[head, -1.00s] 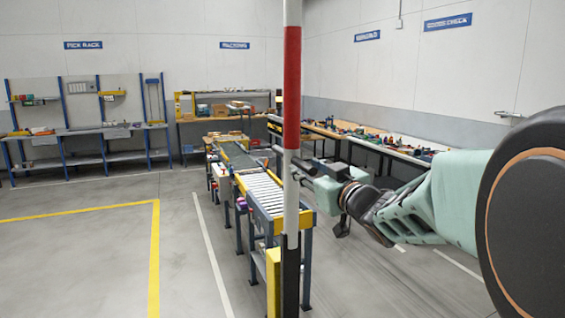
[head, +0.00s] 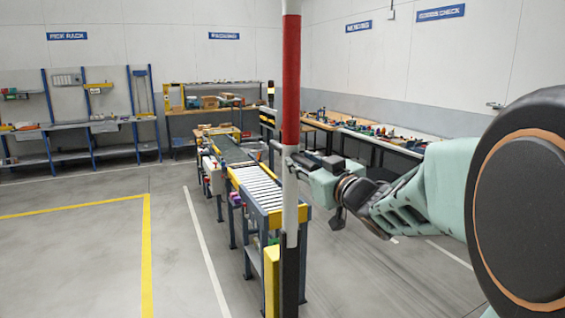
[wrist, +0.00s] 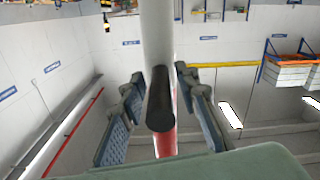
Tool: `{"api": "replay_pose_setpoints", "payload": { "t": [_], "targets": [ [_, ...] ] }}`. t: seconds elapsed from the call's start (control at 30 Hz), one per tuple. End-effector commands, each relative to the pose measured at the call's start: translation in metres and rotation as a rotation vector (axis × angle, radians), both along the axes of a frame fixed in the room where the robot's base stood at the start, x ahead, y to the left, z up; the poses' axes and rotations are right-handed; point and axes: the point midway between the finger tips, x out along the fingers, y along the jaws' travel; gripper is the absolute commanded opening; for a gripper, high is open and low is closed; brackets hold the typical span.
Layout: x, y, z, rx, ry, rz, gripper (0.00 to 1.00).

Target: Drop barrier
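The barrier is a red and white pole (head: 291,80) standing upright in the head view, with a dark post (head: 290,275) and a yellow housing (head: 272,280) at its lower end. My gripper (head: 292,160) is at the pole, around the join of its red and white bands. In the wrist view the pole (wrist: 157,35) runs between my two fingers, and a black rounded bar (wrist: 160,98) stands in front of it. My gripper (wrist: 158,85) is open, with one finger on each side of the bar and gaps visible. Contact cannot be told.
A roller conveyor (head: 262,190) runs back behind the pole. Workbenches (head: 80,125) line the back wall, and a long bench (head: 385,140) with parts stands along the right wall. The floor at left, with a yellow line (head: 147,250), is clear.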

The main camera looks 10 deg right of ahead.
Motion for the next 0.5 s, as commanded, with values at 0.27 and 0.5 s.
{"api": "replay_pose_setpoints", "payload": {
  "t": [0.27,0.5],
  "targets": [
    [0.0001,0.0,-0.0001,0.0,0.0,0.0,0.0],
    [0.0001,0.0001,-0.0001,0.0,0.0,0.0,0.0]
  ]
}}
